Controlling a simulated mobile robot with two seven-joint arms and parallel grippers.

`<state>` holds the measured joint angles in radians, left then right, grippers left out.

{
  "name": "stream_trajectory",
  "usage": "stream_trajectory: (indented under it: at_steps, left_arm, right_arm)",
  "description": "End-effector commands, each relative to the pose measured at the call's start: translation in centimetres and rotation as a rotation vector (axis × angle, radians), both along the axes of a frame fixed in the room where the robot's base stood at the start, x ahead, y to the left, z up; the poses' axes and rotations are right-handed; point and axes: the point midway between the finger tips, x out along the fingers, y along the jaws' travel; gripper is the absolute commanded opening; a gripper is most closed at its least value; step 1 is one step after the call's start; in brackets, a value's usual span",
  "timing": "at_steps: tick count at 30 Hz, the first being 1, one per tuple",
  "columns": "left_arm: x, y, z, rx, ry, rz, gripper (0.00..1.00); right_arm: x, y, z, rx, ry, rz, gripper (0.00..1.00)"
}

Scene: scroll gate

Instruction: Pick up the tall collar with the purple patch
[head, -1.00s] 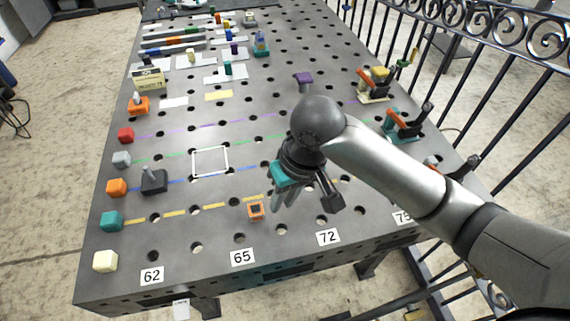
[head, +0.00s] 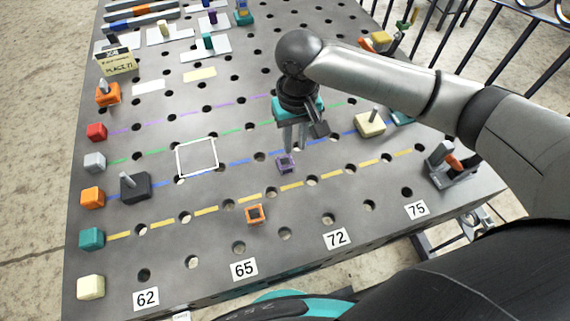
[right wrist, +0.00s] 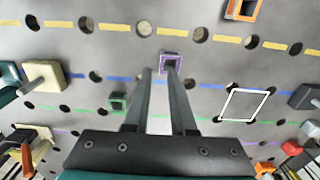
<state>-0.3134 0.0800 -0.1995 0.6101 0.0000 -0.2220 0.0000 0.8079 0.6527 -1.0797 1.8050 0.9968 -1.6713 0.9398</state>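A small square collar with a purple rim (head: 285,163) stands on the grey perforated table, between the blue and yellow dashed lines. My right gripper (head: 295,148) points down just behind it. In the right wrist view the purple collar (right wrist: 171,62) shows just beyond the right fingertip, not between the fingers. The right gripper (right wrist: 158,72) has a gap between its fingers and holds nothing. I cannot tell from above how tall the collar is, nor whether a finger touches it. My left gripper is not in view.
An orange collar (head: 254,213) stands nearer the front. A green collar (right wrist: 118,103) shows in the right wrist view. A cream block with a pin (head: 370,123) and a clamp (head: 451,164) stand to the right. A white square outline (head: 197,157) lies to the left.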

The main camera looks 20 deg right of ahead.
Motion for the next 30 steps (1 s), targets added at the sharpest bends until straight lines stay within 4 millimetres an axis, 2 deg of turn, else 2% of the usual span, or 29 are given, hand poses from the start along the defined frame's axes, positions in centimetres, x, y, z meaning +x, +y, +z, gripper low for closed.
stream_trajectory:
  at_steps: [1,9,15,18,26,30]
  left_arm:
    - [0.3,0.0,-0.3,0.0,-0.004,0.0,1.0]
    - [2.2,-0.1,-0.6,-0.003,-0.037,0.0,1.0]
    - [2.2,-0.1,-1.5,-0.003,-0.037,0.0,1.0]
    - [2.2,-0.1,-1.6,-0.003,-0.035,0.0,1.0]
    - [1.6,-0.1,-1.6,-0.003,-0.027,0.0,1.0]
    - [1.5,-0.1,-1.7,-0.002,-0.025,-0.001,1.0]
  right_arm:
    - [0.0,0.0,-0.9,0.0,0.002,0.0,0.24]
    - [0.3,0.2,-2.8,0.0,0.0,0.001,0.24]
    - [0.8,0.4,-5.9,0.0,0.001,0.001,0.24]
    - [0.8,0.4,-6.7,0.0,-0.001,0.002,0.24]
    - [0.8,0.4,-6.9,0.0,-0.002,0.003,0.24]
    - [0.8,0.4,-6.9,0.0,-0.002,0.003,0.09]
